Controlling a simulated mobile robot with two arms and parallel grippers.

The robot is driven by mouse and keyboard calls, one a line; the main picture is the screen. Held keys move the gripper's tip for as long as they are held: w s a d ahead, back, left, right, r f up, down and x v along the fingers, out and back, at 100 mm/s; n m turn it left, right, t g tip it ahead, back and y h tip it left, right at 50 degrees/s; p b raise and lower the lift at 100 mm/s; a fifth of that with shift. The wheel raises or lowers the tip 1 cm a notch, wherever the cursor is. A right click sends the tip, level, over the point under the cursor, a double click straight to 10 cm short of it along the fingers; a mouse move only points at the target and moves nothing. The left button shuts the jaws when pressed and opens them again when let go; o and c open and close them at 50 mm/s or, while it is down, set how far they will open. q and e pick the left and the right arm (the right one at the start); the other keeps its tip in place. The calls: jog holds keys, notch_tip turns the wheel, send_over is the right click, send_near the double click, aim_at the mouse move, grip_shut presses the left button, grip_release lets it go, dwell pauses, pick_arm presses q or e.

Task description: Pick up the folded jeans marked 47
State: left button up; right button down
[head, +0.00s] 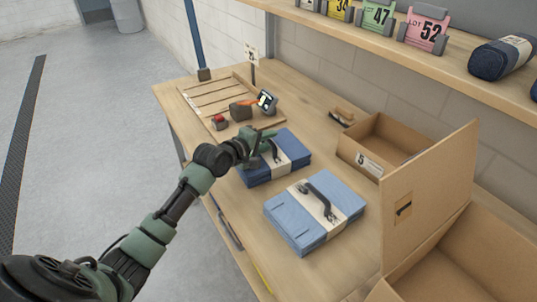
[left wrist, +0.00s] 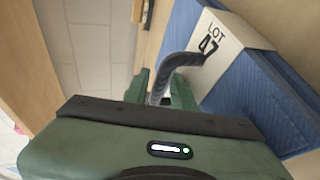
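The folded jeans marked 47 are a blue bundle with a pale paper band and a dark carry handle, lying on the workbench in the head view (head: 290,158). The band reads "LOT 47" in the left wrist view, where the blue denim (left wrist: 262,95) fills the right side. My left gripper (head: 266,142) is at this bundle's handle. In the left wrist view its green fingers (left wrist: 160,90) stand close on both sides of the dark handle (left wrist: 184,60), with no clear gap. The bundle appears to rest on the bench. My right gripper is not in view.
A second blue jeans bundle (head: 285,217) with a handle lies nearer. A cardboard bin (head: 365,160) and a larger open box (head: 440,205) stand right. A slatted tray (head: 197,98) and small device (head: 266,102) lie behind. A shelf (head: 350,27) with number tags runs above.

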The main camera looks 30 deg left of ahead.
pick_arm(q)
grip_shut()
jog(key=shift+f, duration=0.15)
dwell(1.0)
